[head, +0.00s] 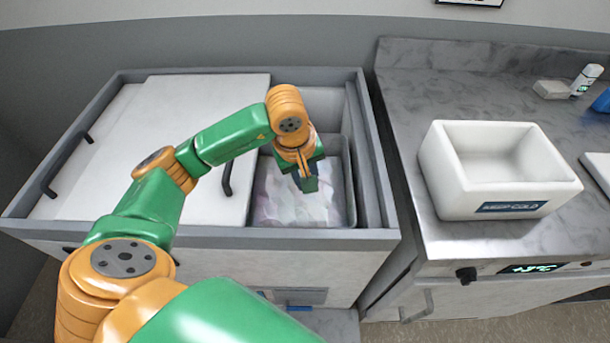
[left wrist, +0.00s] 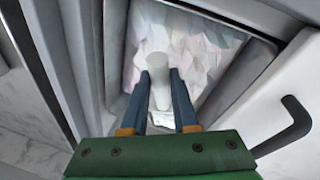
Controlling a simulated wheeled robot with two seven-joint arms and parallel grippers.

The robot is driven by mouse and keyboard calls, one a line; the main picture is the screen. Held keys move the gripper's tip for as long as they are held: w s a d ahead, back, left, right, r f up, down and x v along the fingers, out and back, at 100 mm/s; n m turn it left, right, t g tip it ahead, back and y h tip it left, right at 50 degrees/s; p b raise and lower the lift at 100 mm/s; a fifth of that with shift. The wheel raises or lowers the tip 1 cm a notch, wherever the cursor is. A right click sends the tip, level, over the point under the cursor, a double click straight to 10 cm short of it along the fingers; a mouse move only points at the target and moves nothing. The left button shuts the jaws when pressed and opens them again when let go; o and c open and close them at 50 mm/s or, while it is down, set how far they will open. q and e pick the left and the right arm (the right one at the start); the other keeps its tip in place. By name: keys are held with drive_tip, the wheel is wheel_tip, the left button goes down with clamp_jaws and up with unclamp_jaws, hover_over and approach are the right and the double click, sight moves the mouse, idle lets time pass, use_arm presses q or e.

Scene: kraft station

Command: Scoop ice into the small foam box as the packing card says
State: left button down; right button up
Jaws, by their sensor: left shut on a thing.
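The ice (head: 288,205) lies as pale, faceted chunks in the open bay of the chest; it also fills the upper part of the left wrist view (left wrist: 200,50). My left gripper (head: 307,184) reaches down into this bay, over the ice. In the left wrist view its fingers (left wrist: 164,100) are shut on a pale, rounded handle-like thing (left wrist: 157,66), probably the scoop; its far end is hard to make out against the ice. A white foam box (head: 502,165) with a dark label stands open on the right counter; its visible inside looks empty. My right gripper is not in view.
A white sliding lid (head: 190,125) covers the chest's left part; its dark handle (head: 227,178) is beside the bay. The chest's grey rim (head: 375,160) separates the bay from the marble counter (head: 410,110). A lit display (head: 530,268) is below the box.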

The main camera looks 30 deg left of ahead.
use_arm(q)
drive_tip(key=shift+t+y, duration=0.6)
drive_tip(key=shift+y, duration=0.1)
drive_tip(key=shift+w+d+p+v, duration=0.25)
drive_tip(key=shift+p+v, duration=0.75)
drive_tip(key=shift+v, duration=0.7)
drive_tip(key=shift+w+d+p+v, duration=0.2)
drive_tip(key=shift+p+v, duration=0.75)
drive_tip(key=shift+v, duration=0.7)
drive_tip(key=shift+w+d+p+v, duration=0.15)
drive_tip(key=shift+d+p+v, duration=0.15)
drive_tip(key=shift+p+v, duration=1.05)
drive_tip(key=shift+s+r+b, duration=0.1)
drive_tip(key=shift+r+b, duration=0.3)
drive_tip(key=shift+r, duration=0.05)
